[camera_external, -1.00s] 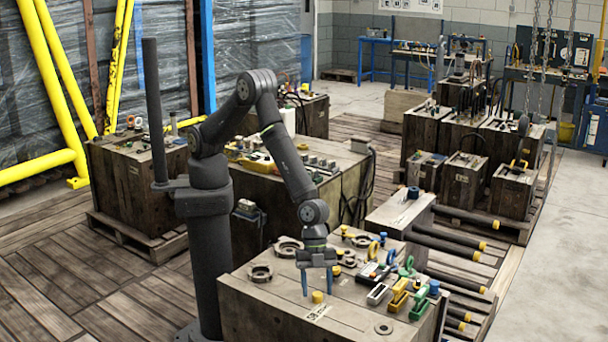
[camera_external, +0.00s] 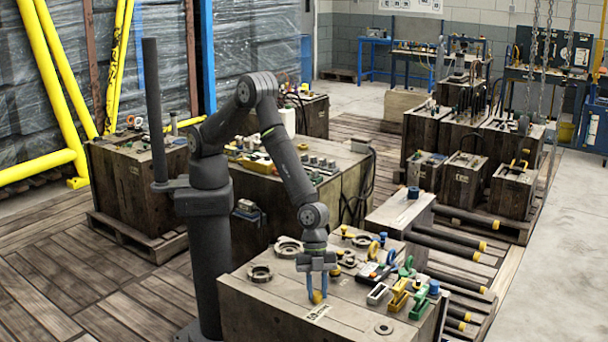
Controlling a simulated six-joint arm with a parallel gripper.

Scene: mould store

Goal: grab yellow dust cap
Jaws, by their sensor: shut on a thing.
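The small yellow dust cap (camera_external: 318,297) stands on the top of the near wooden mould crate (camera_external: 262,311), close to a small label plate. My gripper (camera_external: 317,294) points straight down over the crate, and its two blue fingers are shut on the cap, one on each side. The fingers partly cover the cap. The cap appears to be at the level of the crate top; I cannot tell whether it touches it.
Right of my gripper lie a grey-white block (camera_external: 377,294), yellow clamps (camera_external: 398,296), green clamps (camera_external: 420,302) and a blue cap (camera_external: 434,288). Metal rings (camera_external: 260,273) lie behind left. A flat washer (camera_external: 384,328) lies at the front. The crate's front left top is clear.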

